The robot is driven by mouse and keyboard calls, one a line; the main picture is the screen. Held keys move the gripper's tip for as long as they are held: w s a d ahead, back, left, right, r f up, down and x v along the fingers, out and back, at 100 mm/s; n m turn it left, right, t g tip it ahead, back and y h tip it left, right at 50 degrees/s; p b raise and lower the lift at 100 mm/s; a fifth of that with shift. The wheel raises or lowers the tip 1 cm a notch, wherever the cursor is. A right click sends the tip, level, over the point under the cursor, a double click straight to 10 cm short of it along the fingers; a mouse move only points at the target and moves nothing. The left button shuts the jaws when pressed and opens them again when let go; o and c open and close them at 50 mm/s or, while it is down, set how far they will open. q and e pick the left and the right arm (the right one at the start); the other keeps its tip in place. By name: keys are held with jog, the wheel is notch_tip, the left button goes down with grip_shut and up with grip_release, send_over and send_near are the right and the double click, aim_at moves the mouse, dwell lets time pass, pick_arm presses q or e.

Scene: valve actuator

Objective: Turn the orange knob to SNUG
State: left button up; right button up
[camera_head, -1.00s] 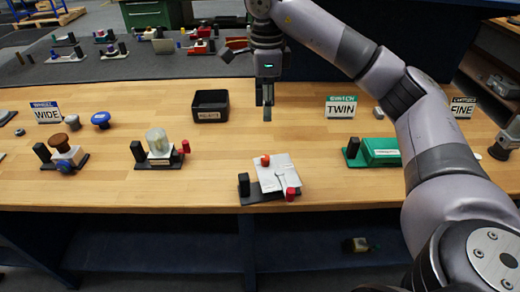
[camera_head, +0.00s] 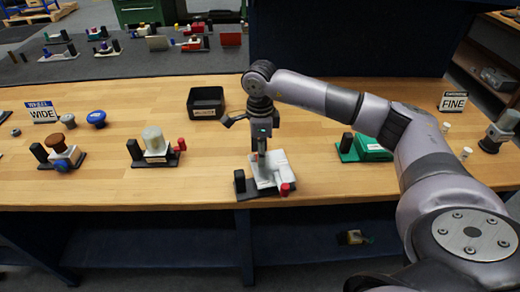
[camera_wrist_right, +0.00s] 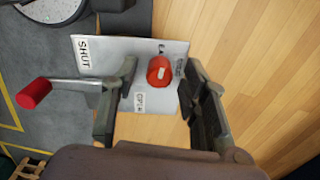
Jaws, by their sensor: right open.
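The valve device, a pale plate (camera_head: 273,175) on a dark base, sits at the front middle of the bench. In the right wrist view its plate (camera_wrist_right: 100,58) carries labels, one reading SHUT and one partly covered. The orange knob (camera_wrist_right: 159,71) stands on the plate near a small label too blurred to read. My right gripper (camera_head: 262,153) points down over the plate. It is open, with one finger on each side of the knob (camera_wrist_right: 157,88), and I see no contact. The red-tipped lever (camera_wrist_right: 36,93) extends to the left there. My left gripper is out of view.
A black bin (camera_head: 206,103) is behind. WIDE (camera_head: 43,112) and FINE (camera_head: 453,102) signs stand toward the ends. Bare wood lies between the devices.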

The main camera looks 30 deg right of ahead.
grip_shut()
dwell(0.6)
